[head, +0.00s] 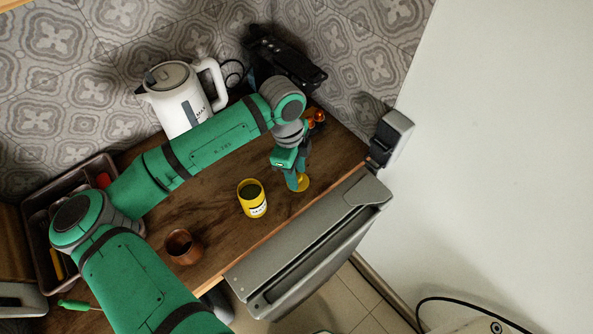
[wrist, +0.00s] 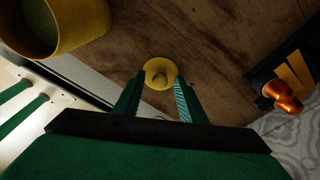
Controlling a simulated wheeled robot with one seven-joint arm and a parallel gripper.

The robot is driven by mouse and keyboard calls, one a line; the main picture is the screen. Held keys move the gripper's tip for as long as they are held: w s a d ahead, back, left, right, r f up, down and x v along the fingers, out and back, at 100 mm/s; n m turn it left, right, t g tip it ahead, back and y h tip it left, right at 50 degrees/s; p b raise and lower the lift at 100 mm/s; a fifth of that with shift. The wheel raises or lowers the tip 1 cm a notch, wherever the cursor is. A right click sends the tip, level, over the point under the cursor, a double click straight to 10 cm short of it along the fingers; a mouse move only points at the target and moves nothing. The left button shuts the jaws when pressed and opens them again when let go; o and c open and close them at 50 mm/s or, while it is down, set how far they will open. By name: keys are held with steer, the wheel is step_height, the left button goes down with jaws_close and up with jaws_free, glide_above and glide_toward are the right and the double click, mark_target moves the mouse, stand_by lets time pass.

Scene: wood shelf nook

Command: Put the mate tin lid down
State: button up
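The mate tin lid (wrist: 160,66) is a small yellow disc with a ring-like knob. In the wrist view my gripper (wrist: 159,78) is shut on it, with one fingertip at each side edge. In the head view the lid (head: 304,183) shows at the tips of my gripper (head: 298,180), low over the wooden counter. I cannot tell whether it touches the wood. The yellow mate tin (head: 253,208) stands upright and open to the left of the lid, with a dark inside. It also shows large at the upper left of the wrist view (wrist: 75,40).
A brown cup (head: 183,252) stands on the counter (head: 225,235), near its front edge. A white kettle (head: 182,115) and a black appliance (head: 285,58) stand at the back. Orange shiny things (head: 316,116) lie beyond my gripper. Bare wood lies around the lid.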

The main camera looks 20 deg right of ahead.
step_height(320, 180, up, 12)
steer(key=a, duration=0.1)
steer(key=shift+w+r, duration=0.15)
steer(key=shift+w, duration=0.3)
stand_by(0.7)
